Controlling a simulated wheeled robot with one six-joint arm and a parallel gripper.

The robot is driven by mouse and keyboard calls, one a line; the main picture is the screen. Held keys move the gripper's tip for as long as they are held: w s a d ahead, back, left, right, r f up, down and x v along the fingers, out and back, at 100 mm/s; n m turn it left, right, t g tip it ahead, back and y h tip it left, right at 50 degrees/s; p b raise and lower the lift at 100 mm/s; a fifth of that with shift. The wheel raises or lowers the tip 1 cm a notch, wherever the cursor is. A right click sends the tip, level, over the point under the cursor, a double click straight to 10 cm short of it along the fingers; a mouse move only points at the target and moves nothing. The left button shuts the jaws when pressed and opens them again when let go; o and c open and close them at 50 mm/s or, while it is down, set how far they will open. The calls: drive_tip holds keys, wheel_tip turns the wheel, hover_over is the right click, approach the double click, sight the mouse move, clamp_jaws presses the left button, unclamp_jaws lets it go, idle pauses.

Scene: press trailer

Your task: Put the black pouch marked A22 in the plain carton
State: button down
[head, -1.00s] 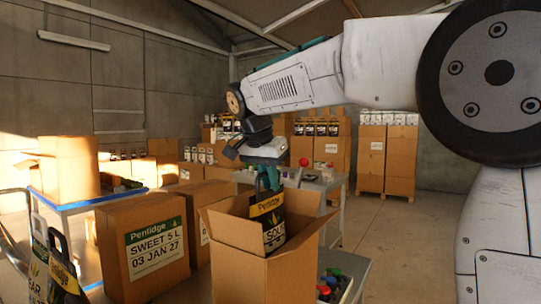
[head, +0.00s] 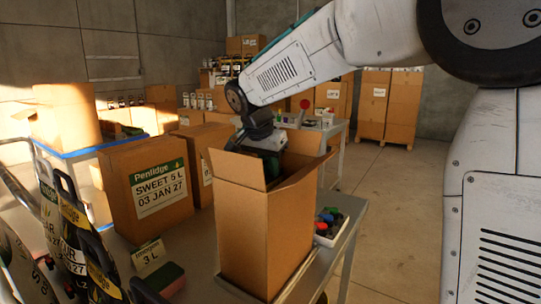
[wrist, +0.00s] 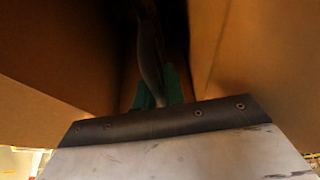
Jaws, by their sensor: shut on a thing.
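The plain carton (head: 262,235) stands open on the bench in front of me, its flaps spread and no label on its visible faces. My gripper (wrist: 160,90) reaches down into its mouth, its fingertips between the carton walls. In the wrist view the green fingers are shut on the dark, curved handle of the black pouch (wrist: 149,50). In the head view the pouch is hidden inside the carton. I cannot read A22 on it or tell whether it touches the bottom.
A closed carton marked SWEET 5 L (head: 150,190) stands to the left. Black pouches (head: 75,235) stand at the lower left by a 3 L card (head: 149,257). A tray of coloured caps (head: 333,225) lies right of the plain carton. The floor to the right is clear.

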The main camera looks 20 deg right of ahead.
drive_tip(key=shift+f, duration=0.65)
drive_tip(key=c, duration=1.5)
unclamp_jaws()
drive_tip(key=shift+f, duration=0.1)
drive_tip(key=shift+r, duration=0.55)
drive_tip(key=v, duration=1.2)
drive_tip(key=shift+r, duration=0.1)
